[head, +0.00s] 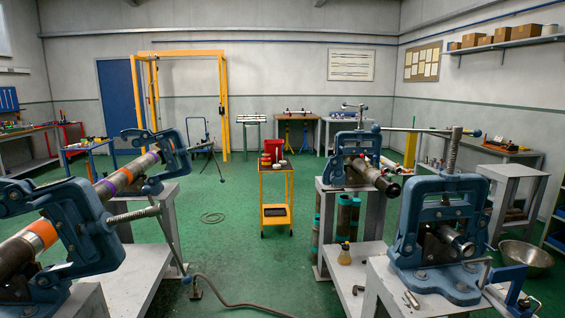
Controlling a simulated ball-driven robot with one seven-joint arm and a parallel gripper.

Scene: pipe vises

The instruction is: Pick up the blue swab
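I cannot single out a blue swab in the head view. A small blue piece (505,275) with a bar stands at the front right beside the near blue vise, but I cannot tell what it is. Small red and white items lie on the yellow trolley (276,169) in the middle of the room; they are too small to identify. My gripper is not in view.
Blue pipe vises stand on grey stands at the left (86,235), centre right (353,146) and front right (435,232). A long banded pipe (125,177) spans the left vises. A hose (240,304) crosses the front floor. The central green floor (235,250) is mostly clear.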

